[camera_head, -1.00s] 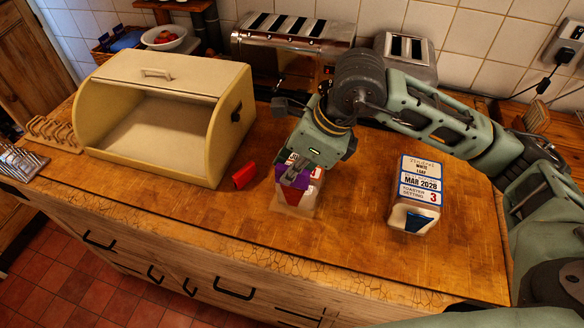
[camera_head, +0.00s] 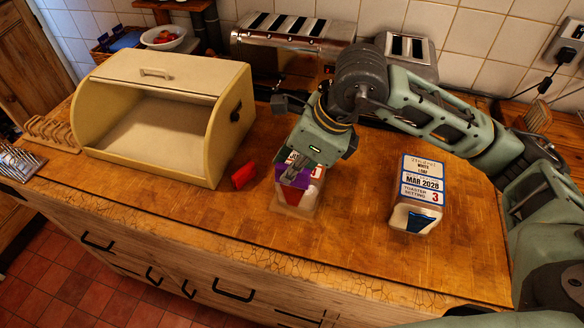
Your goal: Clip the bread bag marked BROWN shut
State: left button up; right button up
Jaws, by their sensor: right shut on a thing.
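A bread bag (camera_head: 311,190) with purple, white and red parts stands on the wooden worktop, in the middle of the view. Its label is mostly hidden by my right gripper, and I cannot read BROWN on it. My right gripper (camera_head: 292,170) comes down over it from above and is shut on its upper part. A small red piece, perhaps a clip (camera_head: 243,175), lies on the worktop to the left of the bag, apart from it. Another bread bag (camera_head: 423,190), marked WHITE LOAF, MAR 2028, toaster setting 3, lies to the right. My left gripper is out of view.
An open, empty cream bread bin (camera_head: 226,130) stands at the left. A long toaster (camera_head: 292,36) and a smaller one (camera_head: 408,47) stand behind my arm by the tiled wall. Toast racks (camera_head: 50,133) are at the far left. The worktop (camera_head: 360,240) is clear in front.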

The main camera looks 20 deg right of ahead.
aim_at(292, 187)
dwell(0.7)
jog(key=shift+b, duration=0.35)
jog(key=shift+f+b, duration=1.6)
jog(key=shift+b, duration=0.2)
jog(key=o, duration=0.8)
jog(key=shift+o, duration=0.2)
jog(key=v, duration=1.2)
